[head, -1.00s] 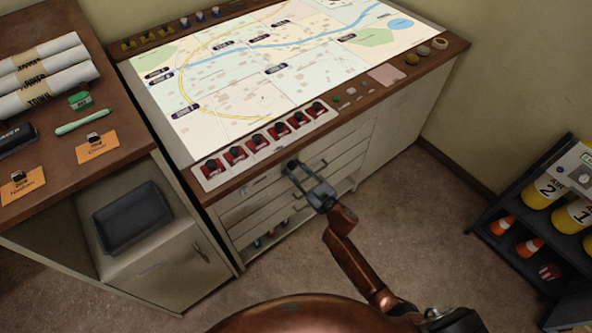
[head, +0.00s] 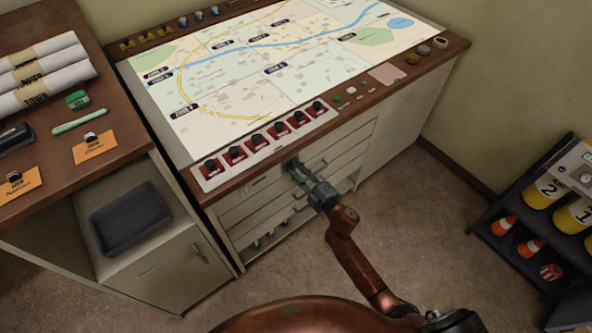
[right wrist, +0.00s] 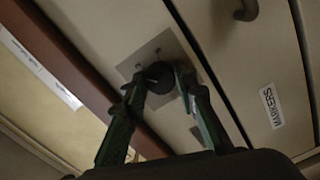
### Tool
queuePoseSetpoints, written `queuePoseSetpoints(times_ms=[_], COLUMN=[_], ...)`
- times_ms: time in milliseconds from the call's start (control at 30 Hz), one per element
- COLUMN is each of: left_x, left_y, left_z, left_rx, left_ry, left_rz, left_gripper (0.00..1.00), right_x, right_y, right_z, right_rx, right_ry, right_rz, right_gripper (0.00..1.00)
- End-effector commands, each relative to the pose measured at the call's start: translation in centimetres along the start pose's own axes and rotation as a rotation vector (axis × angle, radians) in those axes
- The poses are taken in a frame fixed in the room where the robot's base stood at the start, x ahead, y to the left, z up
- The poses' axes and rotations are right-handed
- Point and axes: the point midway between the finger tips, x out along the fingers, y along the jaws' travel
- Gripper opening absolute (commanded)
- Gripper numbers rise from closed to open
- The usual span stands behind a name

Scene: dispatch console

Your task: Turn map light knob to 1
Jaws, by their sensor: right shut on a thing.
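The map light knob (right wrist: 158,76) is a dark round knob on a grey metal plate (right wrist: 150,52) set in the cabinet front, under the brown table edge, in the right wrist view. My right gripper (right wrist: 160,84) has its two fingers on either side of the knob and is shut on it. In the head view my right gripper (head: 292,168) is at the cabinet front below the row of red switches, and it hides the knob. The knob's setting cannot be read. My left gripper is not in view.
The lit map table (head: 235,100) has a row of red switches (head: 256,142) along its front edge. Drawers (head: 255,205) lie below. A desk (head: 60,140) stands at left, and a shelf with yellow cylinders (head: 540,192) at right. Open floor (head: 420,230) lies between.

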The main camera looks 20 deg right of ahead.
Motion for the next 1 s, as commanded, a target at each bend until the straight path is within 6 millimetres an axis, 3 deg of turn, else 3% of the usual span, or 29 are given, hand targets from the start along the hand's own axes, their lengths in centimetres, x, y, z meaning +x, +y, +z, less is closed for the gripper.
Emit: queuePoseSetpoints(times_ms=[767,1000], left_x=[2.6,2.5], left_y=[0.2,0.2], left_z=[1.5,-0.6], left_rx=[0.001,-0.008], left_ry=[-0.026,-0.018], left_rz=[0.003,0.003], left_gripper=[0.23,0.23], right_x=[0.0,0.0], right_y=[-0.2,-0.2], right_z=[-0.1,-0.1], right_rx=[-0.694,-0.820], right_ry=[0.003,0.004], right_rz=[-0.002,-0.002], right_gripper=[0.02,0.02])
